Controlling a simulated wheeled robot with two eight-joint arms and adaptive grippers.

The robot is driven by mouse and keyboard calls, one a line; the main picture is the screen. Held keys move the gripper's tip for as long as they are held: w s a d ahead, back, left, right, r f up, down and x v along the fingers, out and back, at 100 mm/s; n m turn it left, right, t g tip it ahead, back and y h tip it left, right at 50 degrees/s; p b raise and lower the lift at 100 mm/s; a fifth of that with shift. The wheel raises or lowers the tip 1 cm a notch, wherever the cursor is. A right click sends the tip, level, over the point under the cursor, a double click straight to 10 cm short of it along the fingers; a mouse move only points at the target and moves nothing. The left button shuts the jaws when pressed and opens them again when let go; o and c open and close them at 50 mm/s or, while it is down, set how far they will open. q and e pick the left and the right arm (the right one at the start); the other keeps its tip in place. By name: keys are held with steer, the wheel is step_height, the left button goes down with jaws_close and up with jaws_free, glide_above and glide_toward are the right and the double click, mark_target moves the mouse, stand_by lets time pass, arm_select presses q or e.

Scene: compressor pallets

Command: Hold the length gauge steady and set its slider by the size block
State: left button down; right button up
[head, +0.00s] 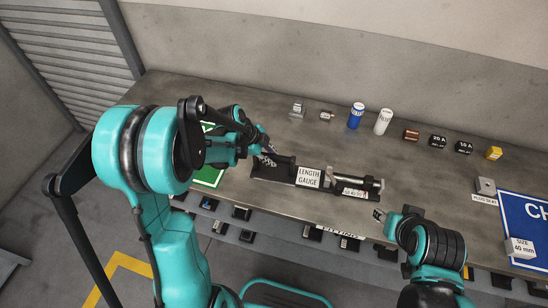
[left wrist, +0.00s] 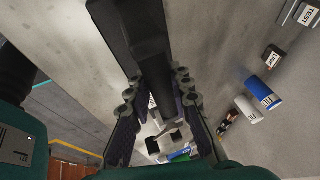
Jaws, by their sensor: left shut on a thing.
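The length gauge (head: 272,172) lies on the bench in the head view, a long dark body with a white name label and a metal rod at its right part. A small white label with markings (head: 355,192) sits by the rod. My left gripper (head: 268,152) is at the gauge's left end, shut on a dark part of it. In the left wrist view the fingers (left wrist: 158,98) close around a black bar. The size block (head: 519,247), labelled 40 mm, is at the right on a blue sheet. My right gripper (head: 382,215) is near the bench front; its finger opening is unclear.
Blue (head: 356,115) and white (head: 383,121) cylinders stand at the back, with several small blocks to their right. A plug part (head: 485,186) stands near the blue sheet (head: 530,212). A green sheet (head: 208,177) lies left. Bench between gauge and cylinders is clear.

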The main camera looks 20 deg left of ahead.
stand_by(0.7)
steer(key=shift+f, duration=0.1)
stand_by(1.2)
steer(key=shift+o, duration=1.2)
